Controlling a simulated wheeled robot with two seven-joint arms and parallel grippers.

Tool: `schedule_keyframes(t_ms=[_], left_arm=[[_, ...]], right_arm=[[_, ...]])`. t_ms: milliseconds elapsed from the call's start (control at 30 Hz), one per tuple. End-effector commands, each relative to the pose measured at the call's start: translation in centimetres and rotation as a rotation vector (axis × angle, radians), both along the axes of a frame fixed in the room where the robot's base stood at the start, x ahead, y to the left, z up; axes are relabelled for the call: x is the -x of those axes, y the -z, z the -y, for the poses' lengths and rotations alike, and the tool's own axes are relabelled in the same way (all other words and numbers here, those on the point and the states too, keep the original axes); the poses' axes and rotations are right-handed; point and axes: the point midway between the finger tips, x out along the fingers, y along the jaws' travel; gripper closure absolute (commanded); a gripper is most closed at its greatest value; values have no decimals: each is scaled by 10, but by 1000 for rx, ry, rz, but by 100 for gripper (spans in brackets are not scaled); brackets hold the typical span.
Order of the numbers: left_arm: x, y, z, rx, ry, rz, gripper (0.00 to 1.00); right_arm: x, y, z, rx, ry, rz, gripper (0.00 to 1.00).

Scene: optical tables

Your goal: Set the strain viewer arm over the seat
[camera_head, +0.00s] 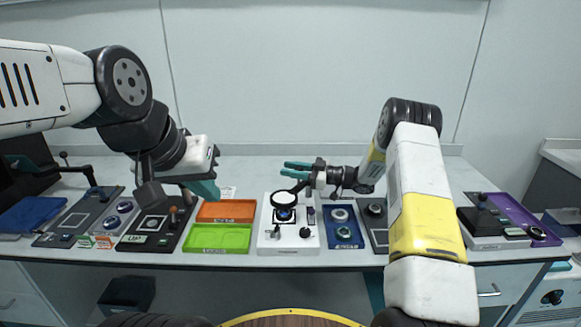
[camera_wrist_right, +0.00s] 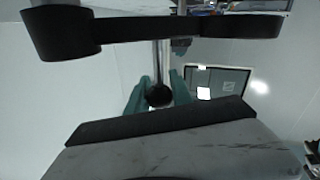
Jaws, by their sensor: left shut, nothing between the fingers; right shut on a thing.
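The strain viewer has a white base (camera_head: 271,240) on the middle of the table. Its black ring-ended arm (camera_head: 274,203) stands raised, and in the head view the ring lies just above and partly over the seat with its blue disc (camera_head: 284,215); exact alignment is unclear. My right gripper (camera_head: 295,170) is just above the ring, fingers pointing left. The right wrist view shows its teal fingers (camera_wrist_right: 158,92) shut around a round black knob (camera_wrist_right: 159,96), apparently the viewer arm's. My left gripper (camera_head: 205,188) is shut and empty, above the left devices.
Orange (camera_head: 226,211) and green (camera_head: 218,238) trays lie left of the viewer. A dark panel (camera_head: 148,232) sits below my left gripper. A blue tray (camera_head: 343,238) with round parts is close on the right. A purple tray (camera_head: 510,214) stands far right.

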Motion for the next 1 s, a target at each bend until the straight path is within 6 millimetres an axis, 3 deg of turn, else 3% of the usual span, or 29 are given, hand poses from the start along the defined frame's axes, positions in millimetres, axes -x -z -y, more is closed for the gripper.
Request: schedule_keyframes(t_ms=[33,133,500,1000], left_arm=[[0,0,0,0,0,0,100],[0,0,0,0,0,0,100],[0,0,0,0,0,0,100],[0,0,0,0,0,0,100]], right_arm=[[0,0,1,0,1,0,71],[0,0,1,0,1,0,52],[1,0,5,1,2,0,52],[21,0,72,0,1,0,52]])
